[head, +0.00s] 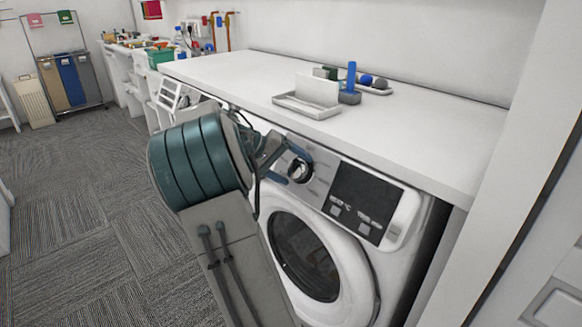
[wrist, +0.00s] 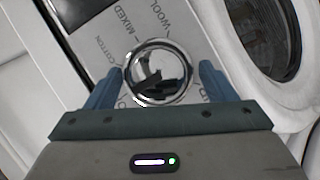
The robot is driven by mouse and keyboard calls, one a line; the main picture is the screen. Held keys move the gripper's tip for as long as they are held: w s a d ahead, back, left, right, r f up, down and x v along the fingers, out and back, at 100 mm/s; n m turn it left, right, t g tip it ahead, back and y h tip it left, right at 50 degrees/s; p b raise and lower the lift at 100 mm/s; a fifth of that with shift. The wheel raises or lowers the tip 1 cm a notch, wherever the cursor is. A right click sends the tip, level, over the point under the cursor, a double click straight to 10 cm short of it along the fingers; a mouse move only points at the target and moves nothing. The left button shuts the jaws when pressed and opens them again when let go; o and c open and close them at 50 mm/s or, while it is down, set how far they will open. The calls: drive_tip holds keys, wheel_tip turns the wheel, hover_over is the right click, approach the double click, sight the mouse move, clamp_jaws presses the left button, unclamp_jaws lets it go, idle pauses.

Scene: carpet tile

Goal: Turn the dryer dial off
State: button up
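The dryer dial (head: 300,169) is a round chrome knob on the grey control panel of the white front-loading machine (head: 342,240). In the wrist view the dial (wrist: 158,72) sits between the two blue fingers, with labels such as COTTON, MIXED and WOOL printed around it. My gripper (head: 288,166) is at the panel in front of the dial. My gripper also shows in the wrist view (wrist: 157,84), its fingers spread on either side of the dial with small gaps visible. Whether the fingertips touch the dial cannot be told. The dial's pointer setting cannot be read.
A dark display (head: 362,200) lies right of the dial. The white counter (head: 420,120) above the machine overhangs slightly and holds a white tray (head: 307,105). A white wall panel stands close on the right. Carpet floor (head: 90,220) is open on the left.

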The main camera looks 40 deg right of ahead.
drive_tip(key=p+v, duration=0.2)
drive_tip(key=v, duration=1.2)
drive_tip(key=s+a+n+t+y+p, duration=0.3)
drive_tip(key=s+a+p, duration=0.3)
drive_tip(key=s+a, duration=0.3)
drive_tip(key=s+a+n+t+y+p, duration=0.3)
drive_tip(key=s+a+y+p, duration=0.3)
drive_tip(key=s+a, duration=0.4)
drive_tip(key=s+t, duration=0.1)
drive_tip(key=s, duration=0.4)
drive_tip(key=shift+s+a+n, duration=0.25)
drive_tip(key=shift+a+n, duration=0.1)
drive_tip(key=shift+n, duration=0.05)
